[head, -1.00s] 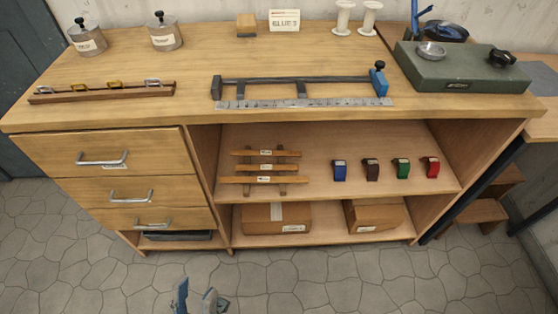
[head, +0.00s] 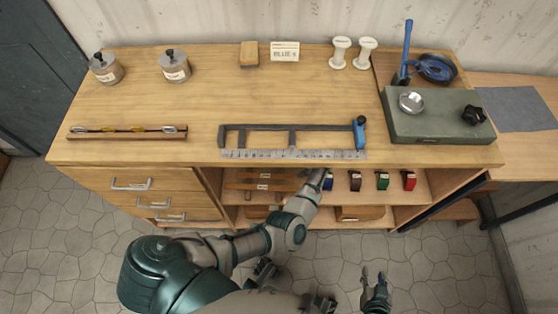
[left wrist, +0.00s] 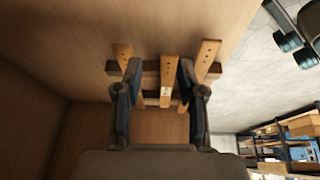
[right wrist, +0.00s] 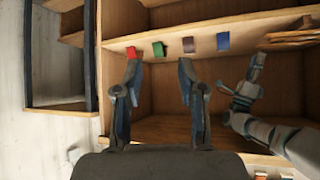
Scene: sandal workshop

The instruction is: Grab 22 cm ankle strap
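Tan leather straps (head: 262,176) lie on a small dark rack on the upper shelf, partly hidden by my left arm in the head view. The left wrist view shows three, including a middle strap (left wrist: 165,92) with a white label and longer side straps (left wrist: 207,60) with holes. The labels are too small to read, so I cannot tell which is 22 cm. My left gripper (left wrist: 157,98) is open, its fingers pointing at the rack with the middle strap between them in view; contact is not visible. My right gripper (head: 375,284) is open and empty in front of the bench.
Blue, brown, green and red (head: 409,181) small items stand along the shelf to the right. The bench top (head: 200,110) lies above, with a metal ruler (head: 293,155) and a dark frame tool near its front edge. A shelf side wall (left wrist: 30,130) is close to my left gripper.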

